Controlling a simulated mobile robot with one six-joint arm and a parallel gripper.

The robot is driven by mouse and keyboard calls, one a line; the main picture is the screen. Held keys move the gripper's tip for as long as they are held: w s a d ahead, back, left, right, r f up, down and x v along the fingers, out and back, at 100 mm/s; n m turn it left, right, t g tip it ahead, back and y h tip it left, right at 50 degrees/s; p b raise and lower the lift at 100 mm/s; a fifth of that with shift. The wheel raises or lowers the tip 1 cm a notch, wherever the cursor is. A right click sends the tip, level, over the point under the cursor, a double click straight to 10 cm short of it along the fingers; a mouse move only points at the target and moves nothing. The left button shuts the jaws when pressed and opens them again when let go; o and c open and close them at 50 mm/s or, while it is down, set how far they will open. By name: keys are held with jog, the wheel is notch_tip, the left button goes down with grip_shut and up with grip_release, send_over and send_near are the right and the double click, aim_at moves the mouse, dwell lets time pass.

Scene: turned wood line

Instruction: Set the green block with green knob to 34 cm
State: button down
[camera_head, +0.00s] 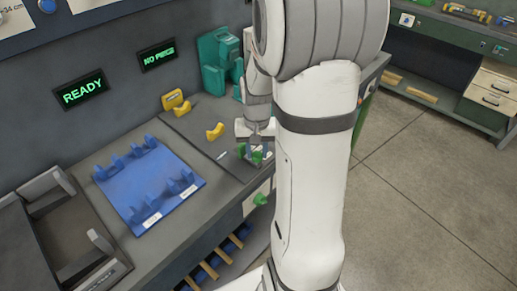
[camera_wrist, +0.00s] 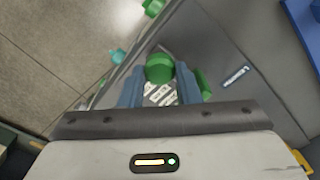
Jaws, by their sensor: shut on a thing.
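The green block with its green knob (camera_wrist: 160,68) shows in the wrist view between the two blue-grey fingers of my gripper (camera_wrist: 161,82). The fingers are shut on the knob from both sides. More green of the block (camera_wrist: 203,85) shows to the right of the right finger. A striped black-and-white scale (camera_wrist: 161,95) lies just below the knob in that view. In the head view my gripper (camera_head: 257,146) points down at the green block (camera_head: 253,157) at the bench's front edge. The block is partly hidden there, and I cannot read its setting.
Yellow supports (camera_head: 214,132) stand on the grey plate left of my gripper. A blue cradle board (camera_head: 150,190) lies farther left. A teal machine (camera_head: 218,62) stands behind. One wall display (camera_head: 81,91) reads READY; another (camera_head: 158,55) reads NO PIECE. A green knob (camera_head: 260,199) sticks out below the bench edge.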

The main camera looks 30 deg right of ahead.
jog(key=shift+w+a, duration=0.2)
jog(key=shift+w, duration=0.35)
jog(key=shift+w+a, duration=0.2)
jog(key=shift+w, duration=0.3)
jog(key=shift+s, duration=0.1)
jog(key=c, duration=1.1)
grip_release()
jog(key=shift+o, duration=0.2)
notch_tip(320, 180, up, 8)
jog(key=s+a+r+n+t, duration=0.1)
jog(key=s+a+r+n, duration=0.1)
jog(key=s+a, duration=0.3)
jog(key=s+a+r+n+t, duration=0.1)
jog(key=s+a+r+n, duration=0.1)
jog(key=s+a, duration=0.3)
jog(key=s+n, duration=0.1)
jog(key=s, duration=0.3)
jog(key=shift+s+a+t, duration=0.25)
jog(key=shift+s+t, duration=0.15)
